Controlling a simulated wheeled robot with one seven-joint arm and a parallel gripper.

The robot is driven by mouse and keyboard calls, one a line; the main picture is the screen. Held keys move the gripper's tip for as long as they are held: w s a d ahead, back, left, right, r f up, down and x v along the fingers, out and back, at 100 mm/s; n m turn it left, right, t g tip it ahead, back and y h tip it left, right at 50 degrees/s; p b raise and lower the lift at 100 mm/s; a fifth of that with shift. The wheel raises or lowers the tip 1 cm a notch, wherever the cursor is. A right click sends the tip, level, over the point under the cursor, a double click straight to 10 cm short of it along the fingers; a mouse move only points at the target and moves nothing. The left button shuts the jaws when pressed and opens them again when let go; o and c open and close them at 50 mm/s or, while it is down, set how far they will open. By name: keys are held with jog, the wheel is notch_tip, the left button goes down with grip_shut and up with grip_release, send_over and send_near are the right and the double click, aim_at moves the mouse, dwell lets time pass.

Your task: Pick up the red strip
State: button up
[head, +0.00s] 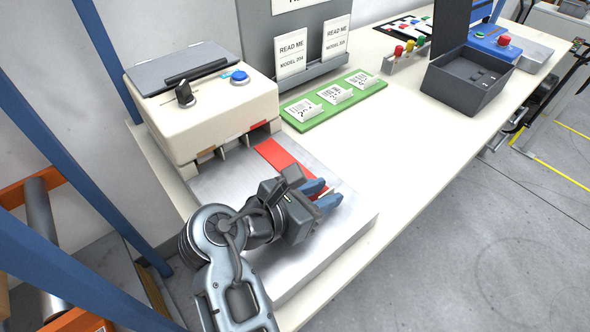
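The red strip (274,154) lies on the flat grey metal plate (222,186) in front of the cream machine. It runs from near the machine toward the lower right. My gripper (327,194) is over the strip's near right end, with blue fingertips pointing right. A gap shows between the two fingers, and a bit of red shows beside them. I cannot tell whether the fingers touch the strip.
The cream machine (205,122) has a blue button and a black knob. Beyond are a green board (308,116) with white cards, a grey open box (466,82) and colored-top pegs (398,52). The white table (400,140) is clear right of the plate.

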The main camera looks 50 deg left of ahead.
grip_shut()
jog(key=shift+r, duration=0.15)
dwell(0.4)
